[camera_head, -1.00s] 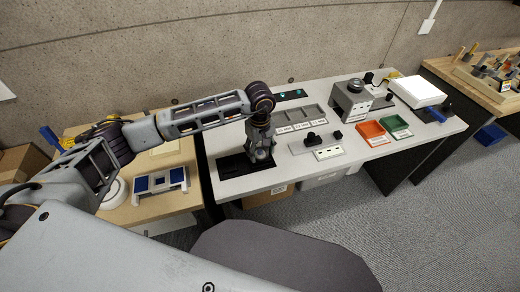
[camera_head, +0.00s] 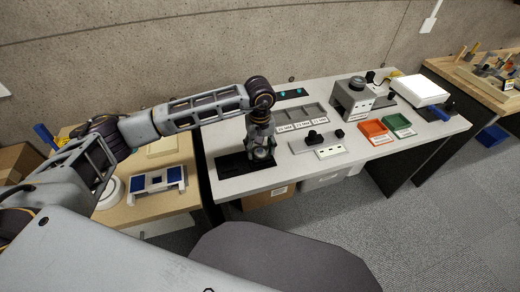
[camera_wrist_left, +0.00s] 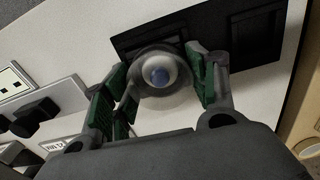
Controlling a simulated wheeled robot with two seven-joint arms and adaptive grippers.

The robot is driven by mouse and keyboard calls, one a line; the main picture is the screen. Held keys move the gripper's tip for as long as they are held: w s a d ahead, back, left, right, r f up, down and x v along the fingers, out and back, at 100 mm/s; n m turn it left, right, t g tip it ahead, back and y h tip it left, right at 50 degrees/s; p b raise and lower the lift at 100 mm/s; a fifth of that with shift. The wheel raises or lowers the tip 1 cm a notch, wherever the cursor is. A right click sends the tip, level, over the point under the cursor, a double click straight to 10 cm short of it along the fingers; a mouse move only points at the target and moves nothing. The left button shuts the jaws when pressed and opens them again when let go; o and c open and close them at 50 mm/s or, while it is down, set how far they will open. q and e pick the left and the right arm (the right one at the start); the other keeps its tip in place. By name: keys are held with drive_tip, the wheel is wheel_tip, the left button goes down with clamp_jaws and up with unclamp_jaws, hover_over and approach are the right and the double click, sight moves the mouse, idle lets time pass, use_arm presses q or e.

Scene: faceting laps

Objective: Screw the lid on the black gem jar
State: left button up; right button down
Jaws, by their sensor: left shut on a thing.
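My left gripper (camera_head: 262,152) points down at the front left of the white bench, over a black fixture (camera_head: 232,166) with square recesses. The piece sits at the edge of one recess of the black fixture (camera_wrist_left: 256,36). The jar body is not clearly visible under it, and I cannot tell how the threads sit. My right gripper is not in view.
Labelled grey bins (camera_head: 302,117), a white block with black knobs (camera_head: 328,151) and a grey machine (camera_head: 354,100) stand to the right. Beyond are an orange tray (camera_head: 374,131) and a green tray (camera_head: 398,125). The bench front between fixture and block is clear.

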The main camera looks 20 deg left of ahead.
use_arm(q)
drive_tip(key=shift+m+b, duration=0.5)
drive_tip(key=shift+m, duration=0.2)
drive_tip(key=shift+m+b, duration=1.3)
drive_tip(key=shift+m, duration=0.2)
